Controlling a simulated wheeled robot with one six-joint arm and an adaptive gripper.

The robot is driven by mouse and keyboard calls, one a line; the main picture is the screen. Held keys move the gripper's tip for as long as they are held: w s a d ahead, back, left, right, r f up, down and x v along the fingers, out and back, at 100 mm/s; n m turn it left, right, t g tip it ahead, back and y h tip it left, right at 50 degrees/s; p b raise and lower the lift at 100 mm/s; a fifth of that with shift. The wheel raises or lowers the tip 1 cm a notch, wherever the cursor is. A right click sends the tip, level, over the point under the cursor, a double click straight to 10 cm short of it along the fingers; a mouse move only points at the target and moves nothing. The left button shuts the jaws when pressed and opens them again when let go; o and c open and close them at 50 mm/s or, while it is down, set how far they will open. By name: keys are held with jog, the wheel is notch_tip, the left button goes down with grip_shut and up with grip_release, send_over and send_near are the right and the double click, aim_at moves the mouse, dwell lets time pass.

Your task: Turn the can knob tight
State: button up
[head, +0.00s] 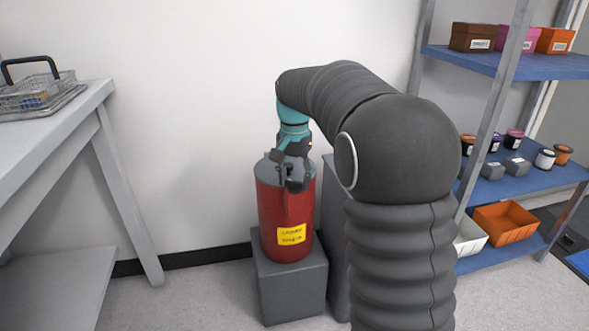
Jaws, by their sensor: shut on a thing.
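The can (270,215) is a red cylinder with a grey lid and a yellow label on its front. It stands upright on a grey block in the middle of the head view. My gripper (294,182) is over the top of the can, pointing down, with its dark fingers at the lid. It is shut on the can knob, which the fingers and wrist hide. I cannot tell how far the knob is turned.
The grey block (288,290) stands near the white wall, with another grey block (335,240) to its right. A table (60,125) with a wire basket (38,92) is at left. A shelf rack (540,188) with boxes and jars is at right. Floor is clear between table and can.

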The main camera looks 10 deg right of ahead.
aim_at(295, 181)
jog(key=m+p, duration=0.3)
jog(key=m, duration=0.2)
jog(key=shift+r+m, duration=0.1)
jog(key=shift+m, duration=0.2)
jog(key=m+p, duration=0.2)
jog(key=m, duration=0.2)
jog(key=shift+m, duration=0.3)
jog(key=shift+f, duration=0.2)
jog(key=o, duration=1.2)
jog(key=shift+c, duration=0.2)
jog(key=shift+r, duration=0.1)
notch_tip(295, 181, up, 12)
